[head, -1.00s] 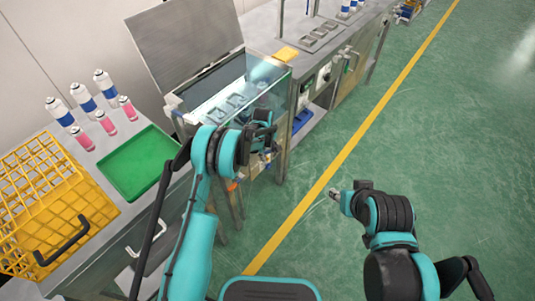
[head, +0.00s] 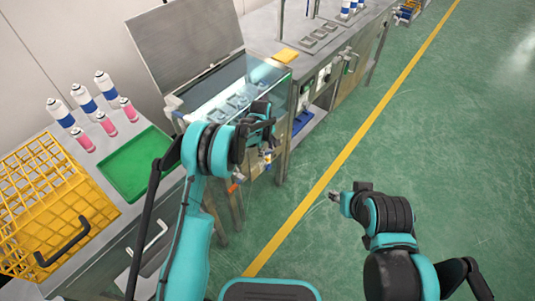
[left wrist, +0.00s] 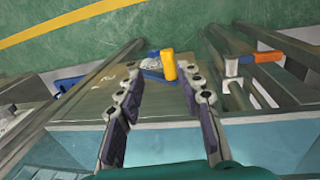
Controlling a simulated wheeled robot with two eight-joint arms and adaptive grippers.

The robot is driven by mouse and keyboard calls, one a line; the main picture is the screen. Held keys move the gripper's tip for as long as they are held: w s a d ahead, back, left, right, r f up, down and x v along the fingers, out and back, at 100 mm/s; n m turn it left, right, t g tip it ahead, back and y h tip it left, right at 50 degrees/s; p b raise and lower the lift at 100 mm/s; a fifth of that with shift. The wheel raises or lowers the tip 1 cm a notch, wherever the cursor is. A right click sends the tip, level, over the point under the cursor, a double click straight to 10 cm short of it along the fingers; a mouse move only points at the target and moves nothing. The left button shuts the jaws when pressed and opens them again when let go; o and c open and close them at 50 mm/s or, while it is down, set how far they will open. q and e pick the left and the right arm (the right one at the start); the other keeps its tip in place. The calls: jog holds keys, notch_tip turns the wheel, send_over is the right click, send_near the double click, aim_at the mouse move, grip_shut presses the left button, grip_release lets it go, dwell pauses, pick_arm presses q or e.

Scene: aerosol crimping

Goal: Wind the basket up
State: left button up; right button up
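The glass-walled tank (head: 282,98) stands ahead of my left arm with its lid raised; grey square holders (head: 235,104) show inside, but I cannot make out the basket's frame. The left gripper (head: 266,122) also shows at the tank's front in the head view. My right gripper (head: 335,196) hangs over the floor, too small to read.
A valve with an orange-red handle (left wrist: 265,57) is right of the crank in the left wrist view. At left stand a yellow wire crate (head: 40,190), a green tray (head: 128,170) and several bottles (head: 82,97). The green floor (head: 440,140) at right is clear.

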pick_arm(q)
notch_tip(320, 180, up, 8)
jog(key=shift+s+a+f, duration=0.25)
jog(key=shift+s, duration=0.2)
jog(key=shift+c, duration=0.3)
